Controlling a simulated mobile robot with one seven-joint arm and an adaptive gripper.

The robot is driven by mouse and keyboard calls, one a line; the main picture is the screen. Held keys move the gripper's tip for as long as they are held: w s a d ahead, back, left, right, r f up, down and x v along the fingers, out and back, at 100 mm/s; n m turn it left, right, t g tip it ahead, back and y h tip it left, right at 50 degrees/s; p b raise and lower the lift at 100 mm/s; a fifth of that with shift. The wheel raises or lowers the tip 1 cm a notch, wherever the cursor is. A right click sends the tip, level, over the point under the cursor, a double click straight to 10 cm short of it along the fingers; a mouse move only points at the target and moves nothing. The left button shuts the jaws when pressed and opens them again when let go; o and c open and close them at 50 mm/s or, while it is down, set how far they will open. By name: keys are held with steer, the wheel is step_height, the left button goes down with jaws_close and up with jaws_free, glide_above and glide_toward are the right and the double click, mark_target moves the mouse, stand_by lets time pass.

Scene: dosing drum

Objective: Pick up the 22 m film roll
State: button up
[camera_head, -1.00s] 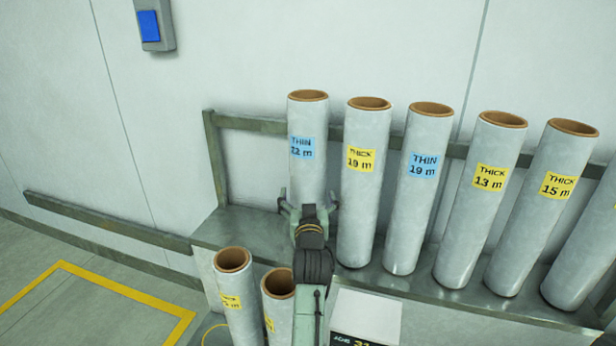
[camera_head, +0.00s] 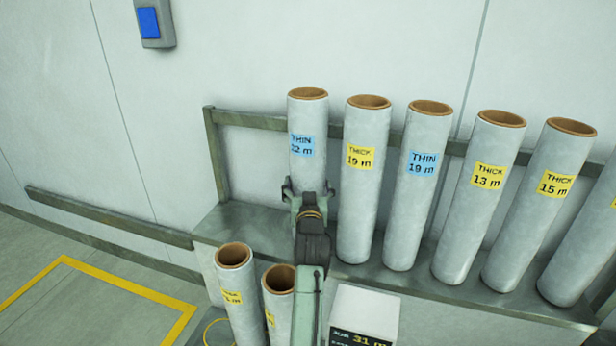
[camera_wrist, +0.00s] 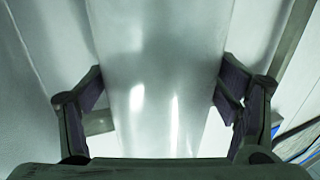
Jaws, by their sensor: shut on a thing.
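The 22 m film roll (camera_head: 308,125) is a pale grey upright cylinder with a brown core and a blue "THIN 22 m" label. It stands at the left end of the shelf's row. My gripper (camera_head: 308,195) is shut on its lower half, below the label. In the wrist view the roll (camera_wrist: 160,70) fills the middle, with a finger of my gripper (camera_wrist: 160,95) on each side of it. The roll's foot is hidden behind my arm, so I cannot tell whether it touches the shelf.
A "THICK 19 m" roll (camera_head: 363,200) stands close on the right, with several more rolls beyond it on the metal shelf (camera_head: 240,232). Two shorter-looking rolls (camera_head: 235,290) (camera_head: 280,310) stand in front, low left. A white box reading 31 m (camera_head: 362,312) is near my arm.

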steer(key=c, duration=0.9)
steer(key=shift+r, duration=0.3)
steer(key=shift+c, duration=0.2)
